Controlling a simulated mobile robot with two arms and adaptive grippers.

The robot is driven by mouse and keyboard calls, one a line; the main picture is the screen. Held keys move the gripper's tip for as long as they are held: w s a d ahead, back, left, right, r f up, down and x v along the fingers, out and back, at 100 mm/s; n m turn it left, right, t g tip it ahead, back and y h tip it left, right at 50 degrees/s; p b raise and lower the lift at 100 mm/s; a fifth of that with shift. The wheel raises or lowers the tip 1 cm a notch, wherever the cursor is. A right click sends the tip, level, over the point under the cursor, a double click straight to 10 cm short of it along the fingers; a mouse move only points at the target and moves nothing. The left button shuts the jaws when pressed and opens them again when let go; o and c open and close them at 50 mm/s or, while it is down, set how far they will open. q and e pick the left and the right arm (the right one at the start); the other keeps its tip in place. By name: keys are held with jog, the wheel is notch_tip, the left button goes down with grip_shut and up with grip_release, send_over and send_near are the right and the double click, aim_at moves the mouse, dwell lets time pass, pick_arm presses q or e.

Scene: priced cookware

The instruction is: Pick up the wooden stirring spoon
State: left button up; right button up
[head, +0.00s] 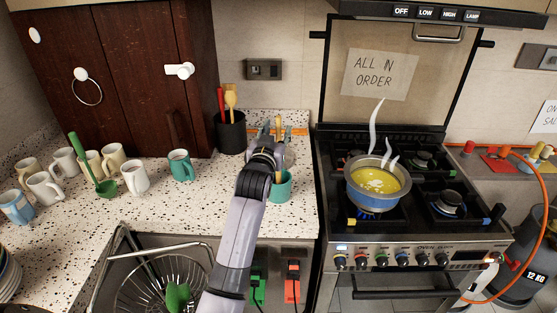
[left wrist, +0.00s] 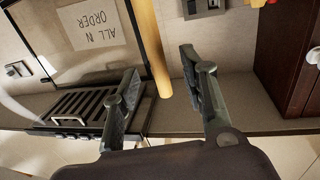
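The wooden stirring spoon (head: 278,123) shows as a light wooden stick rising at the teal mug (head: 281,188) on the speckled counter. Its lower part is hidden by my left arm, so I cannot see how it stands in the mug. My left gripper (head: 274,133) is above the mug, at the stick. In the left wrist view the wooden stick (left wrist: 150,48) lies between the two spread fingers of the gripper (left wrist: 160,65), with gaps visible on both sides. My right gripper is not in view.
A dark utensil holder (head: 230,134) stands left of the gripper. The stove with a steaming pot (head: 376,197) is to the right. Several mugs and a green ladle (head: 92,168) are at the left. A sink with a wire basket (head: 160,290) lies in front.

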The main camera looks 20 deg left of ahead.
pick_arm(q)
jog(key=shift+x, duration=1.35)
grip_shut()
